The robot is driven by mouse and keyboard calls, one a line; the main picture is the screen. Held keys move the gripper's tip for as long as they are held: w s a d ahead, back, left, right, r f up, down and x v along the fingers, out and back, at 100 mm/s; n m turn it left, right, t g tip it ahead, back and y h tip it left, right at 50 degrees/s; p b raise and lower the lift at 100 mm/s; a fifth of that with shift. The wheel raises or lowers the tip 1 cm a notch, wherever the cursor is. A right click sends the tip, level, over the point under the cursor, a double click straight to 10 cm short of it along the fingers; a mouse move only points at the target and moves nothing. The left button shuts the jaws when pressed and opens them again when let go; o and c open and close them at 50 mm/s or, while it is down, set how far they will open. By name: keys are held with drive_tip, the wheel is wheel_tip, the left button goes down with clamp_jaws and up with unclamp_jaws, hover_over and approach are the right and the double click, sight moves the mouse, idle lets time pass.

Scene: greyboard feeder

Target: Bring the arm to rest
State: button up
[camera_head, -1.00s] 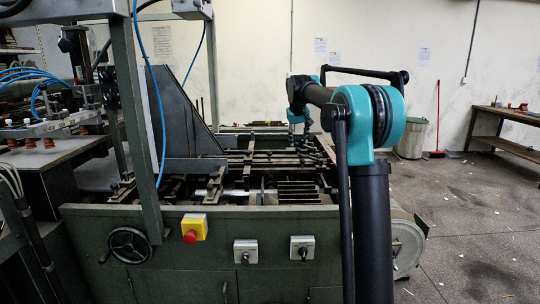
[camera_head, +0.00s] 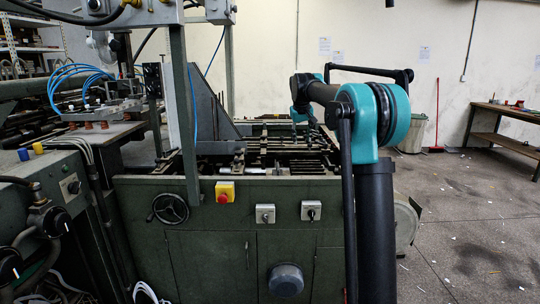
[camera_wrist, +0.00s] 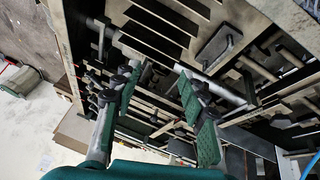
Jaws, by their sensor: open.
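My arm (camera_head: 375,215) stands at the right of the head view, black and teal, with its upper link bent forward over the green machine (camera_head: 200,240). My gripper is small and partly hidden behind the arm in the head view. In the wrist view my gripper (camera_wrist: 162,88) is open, with two green-padded fingers spread apart and nothing between them. Behind the fingers the wrist view shows the machine's slatted metal bed and a bright rod (camera_wrist: 208,82). I cannot tell the exact distance between the fingers and the bed.
A red stop button on a yellow box (camera_head: 225,192), a handwheel (camera_head: 170,208) and two switches are on the machine's front. A control cabinet (camera_head: 60,200) stands close at left. A workbench (camera_head: 500,125) stands at far right. Open floor (camera_head: 470,220) lies right of my arm.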

drive_tip(key=s+d+f+m, duration=0.1)
drive_tip(key=s+f, duration=0.9)
drive_tip(key=s, duration=0.6)
drive_tip(key=s+d+f, duration=0.2)
drive_tip(key=s+f, duration=0.8)
drive_tip(key=s, duration=0.7)
drive_tip(key=s+d+f+m+y, duration=0.1)
drive_tip(key=s+d+f, duration=0.1)
drive_tip(key=s+f, duration=0.8)
drive_tip(key=s, duration=0.6)
drive_tip(key=shift+s+d+f+m+g, duration=0.2)
drive_tip(key=shift+s+f+m+g, duration=0.1)
drive_tip(key=shift+c, duration=0.3)
